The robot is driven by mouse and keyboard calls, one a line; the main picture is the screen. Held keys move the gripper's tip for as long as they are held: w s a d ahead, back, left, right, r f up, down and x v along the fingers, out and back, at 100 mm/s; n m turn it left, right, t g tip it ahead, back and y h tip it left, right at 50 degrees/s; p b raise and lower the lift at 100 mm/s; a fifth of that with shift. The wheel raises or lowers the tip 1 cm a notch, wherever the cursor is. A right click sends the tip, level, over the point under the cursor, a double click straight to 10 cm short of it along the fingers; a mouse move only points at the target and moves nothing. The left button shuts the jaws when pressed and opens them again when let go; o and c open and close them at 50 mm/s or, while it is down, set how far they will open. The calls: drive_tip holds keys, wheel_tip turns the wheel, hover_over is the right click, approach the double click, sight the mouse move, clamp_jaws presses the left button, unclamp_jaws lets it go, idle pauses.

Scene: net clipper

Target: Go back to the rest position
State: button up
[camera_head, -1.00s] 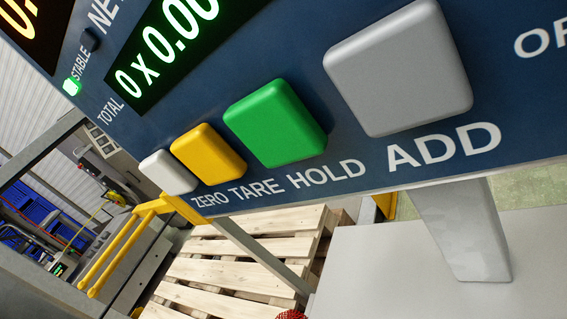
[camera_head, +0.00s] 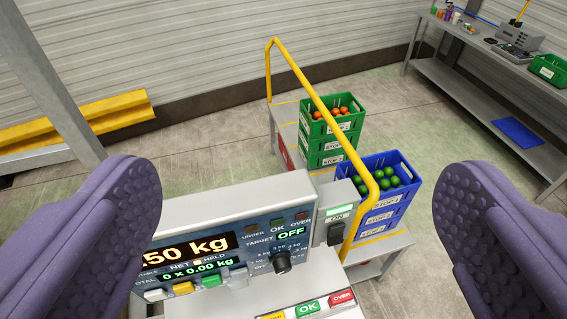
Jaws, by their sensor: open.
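My gripper (camera_head: 300,230) shows as two purple, studded fingers at the left and right edges of the picture. They are wide apart with nothing between them. Beyond and below them stands the scale's display unit (camera_head: 175,226), a grey housing with a dark blue panel. Its lit readout ends in ".50 kg", with "0 x 0.00 kg" below. White, yellow, green and grey buttons run along its lower edge, and a dark knob (camera_head: 282,263) sits to the right. The left finger covers the panel's left part. My gripper appears apart from the panel.
A cart with a yellow rail (camera_head: 316,97) carries stacked green crates (camera_head: 322,145) and blue crates (camera_head: 378,216) holding orange and green round produce. A grey workbench (camera_head: 480,52) stands at the upper right, a yellow barrier (camera_head: 100,115) at the left. Open floor lies behind the cart.

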wheel_tip(320, 180, down, 13)
drive_tip(key=b, duration=1.3)
